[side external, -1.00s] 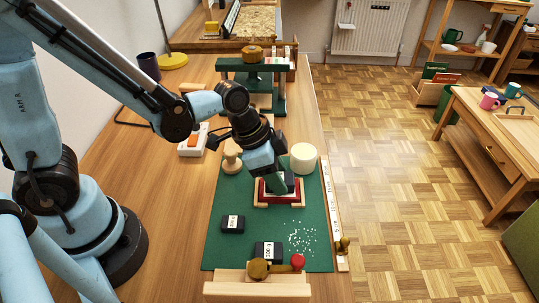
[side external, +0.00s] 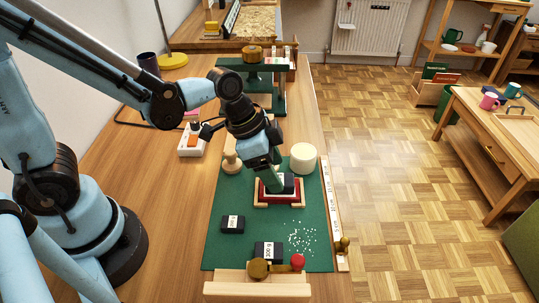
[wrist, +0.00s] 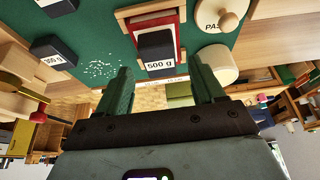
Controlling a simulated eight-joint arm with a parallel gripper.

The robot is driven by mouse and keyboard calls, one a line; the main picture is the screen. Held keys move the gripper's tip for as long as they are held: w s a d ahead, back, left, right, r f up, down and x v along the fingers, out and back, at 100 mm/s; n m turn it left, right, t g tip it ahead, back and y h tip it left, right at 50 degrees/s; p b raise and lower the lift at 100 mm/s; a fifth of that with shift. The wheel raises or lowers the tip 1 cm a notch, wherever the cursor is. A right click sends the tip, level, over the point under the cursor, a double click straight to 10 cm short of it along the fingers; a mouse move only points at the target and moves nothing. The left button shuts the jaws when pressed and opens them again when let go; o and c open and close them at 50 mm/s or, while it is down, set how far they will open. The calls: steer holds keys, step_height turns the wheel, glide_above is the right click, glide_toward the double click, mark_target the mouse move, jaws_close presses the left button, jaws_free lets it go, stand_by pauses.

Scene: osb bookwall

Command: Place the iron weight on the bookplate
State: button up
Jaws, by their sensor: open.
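The iron weight, a black block with a white "500 g" label, shows in the wrist view (wrist: 157,54) and the side view (side external: 287,184). It sits on a red-edged piece with a pale panel (wrist: 146,24), apparently the bookplate, held in a wooden cradle (side external: 296,200). My gripper (side external: 272,184) is open just beside the weight. In the wrist view its two green fingers stand apart, either side of the weight's label, with clear space between them and the block. The weight's underside is hidden.
A 300 g block (side external: 267,250) and another black block (side external: 232,224) lie on the green mat (side external: 222,252). White crumbs (side external: 302,238) are scattered nearby.

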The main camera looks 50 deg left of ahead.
steer(key=v, duration=0.9)
steer(key=s+a+n+t+y, duration=0.1)
steer(key=a+n+t+y, duration=0.2)
steer(key=a+n, duration=0.6)
steer(key=shift+t, duration=0.5)
